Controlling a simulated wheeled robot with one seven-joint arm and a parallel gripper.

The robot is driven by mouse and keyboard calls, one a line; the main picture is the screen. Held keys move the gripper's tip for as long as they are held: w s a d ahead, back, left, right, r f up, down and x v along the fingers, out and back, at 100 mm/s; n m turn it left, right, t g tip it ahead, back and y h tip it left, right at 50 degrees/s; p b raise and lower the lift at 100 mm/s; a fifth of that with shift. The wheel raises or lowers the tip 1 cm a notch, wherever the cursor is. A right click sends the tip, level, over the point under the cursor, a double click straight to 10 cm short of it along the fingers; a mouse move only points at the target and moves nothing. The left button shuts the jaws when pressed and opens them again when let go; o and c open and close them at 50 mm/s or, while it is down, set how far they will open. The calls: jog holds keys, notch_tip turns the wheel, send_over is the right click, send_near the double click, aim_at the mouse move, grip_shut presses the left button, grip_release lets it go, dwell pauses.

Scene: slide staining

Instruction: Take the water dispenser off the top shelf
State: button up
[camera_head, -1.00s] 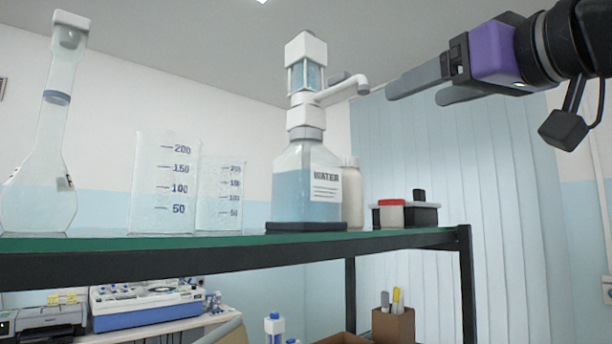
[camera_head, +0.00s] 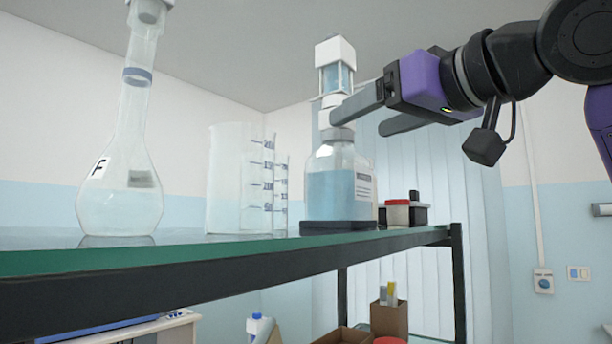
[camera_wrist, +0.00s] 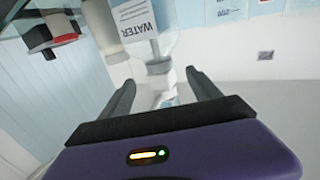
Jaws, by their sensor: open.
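The water dispenser (camera_head: 338,185) is a clear bottle of blue liquid with a white pump head, standing upright on the top shelf (camera_head: 200,254). My gripper (camera_head: 358,122) is open at the height of the bottle's neck. In the head view one finger covers part of the neck and pump, and the other finger is apart to the right. In the wrist view the dispenser (camera_wrist: 142,30) has its WATER label facing the camera, and its neck and pump lie between the two open fingers (camera_wrist: 165,92). I cannot tell whether a finger touches it.
A tall flask (camera_head: 125,195) and graduated beakers (camera_head: 235,190) stand left of the dispenser. A red-and-white jar (camera_head: 398,213) and a dark box stand to its right, near the shelf's end post (camera_head: 457,280). A brown box with pens (camera_head: 388,318) is below.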

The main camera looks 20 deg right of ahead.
aim_at(347, 128)
jog(key=p+x, duration=0.1)
jog(key=x, duration=0.2)
jog(key=shift+w+a+r, duration=0.1)
jog(key=shift+a, duration=0.1)
jog(key=p+x, duration=0.2)
jog(key=x, duration=0.1)
jog(key=shift+w+d, duration=0.2)
jog(key=shift+w, duration=0.05)
jog(key=shift+w+a+p, duration=0.2)
jog(key=shift+w+p, duration=0.15)
jog(key=shift+w, duration=0.3)
jog(key=c, duration=1.2)
jog(key=shift+s, duration=0.1)
jog(key=shift+c, duration=0.6)
jog(key=shift+r, duration=0.1)
